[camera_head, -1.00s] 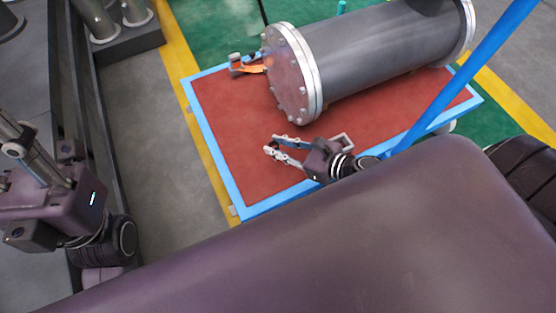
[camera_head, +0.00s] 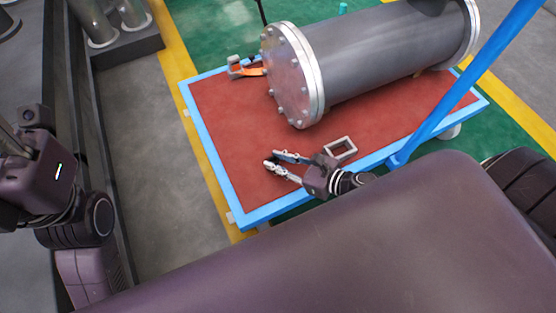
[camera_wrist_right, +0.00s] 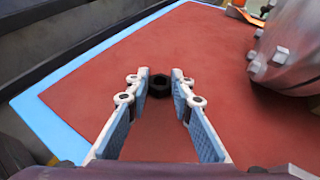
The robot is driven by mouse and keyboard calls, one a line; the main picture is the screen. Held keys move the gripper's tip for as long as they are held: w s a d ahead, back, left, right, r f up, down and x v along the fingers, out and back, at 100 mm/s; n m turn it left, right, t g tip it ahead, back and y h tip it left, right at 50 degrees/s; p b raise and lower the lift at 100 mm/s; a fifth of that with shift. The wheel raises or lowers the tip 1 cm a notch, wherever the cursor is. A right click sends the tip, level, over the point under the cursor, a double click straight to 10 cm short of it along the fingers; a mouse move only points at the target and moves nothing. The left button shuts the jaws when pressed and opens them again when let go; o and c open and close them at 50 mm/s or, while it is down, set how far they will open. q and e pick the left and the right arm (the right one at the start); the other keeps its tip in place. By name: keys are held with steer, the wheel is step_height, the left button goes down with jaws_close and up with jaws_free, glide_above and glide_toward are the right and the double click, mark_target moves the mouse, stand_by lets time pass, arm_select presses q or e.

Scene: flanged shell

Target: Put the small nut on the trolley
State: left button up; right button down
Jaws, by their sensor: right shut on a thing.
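The small nut (camera_wrist_right: 159,85) is a dark hexagonal piece between the fingertips of my right gripper (camera_wrist_right: 160,76) in the right wrist view. In the head view my right gripper (camera_head: 271,159) reaches in over the near part of the trolley, its fingers shut on the nut, which is hard to make out there. The trolley (camera_head: 225,125) has a red top with a light blue rim; it also shows in the right wrist view (camera_wrist_right: 110,70). Whether the nut touches the red top I cannot tell. My left arm is at the left edge, with its gripper out of view.
A large grey flanged shell (camera_head: 380,55) lies across the back of the trolley. An orange-and-grey tool (camera_head: 248,68) lies beside its flange. A blue handle bar (camera_head: 460,80) rises at the right. The red top's front left is bare.

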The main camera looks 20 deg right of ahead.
steer(key=c, duration=1.7)
jaws_free()
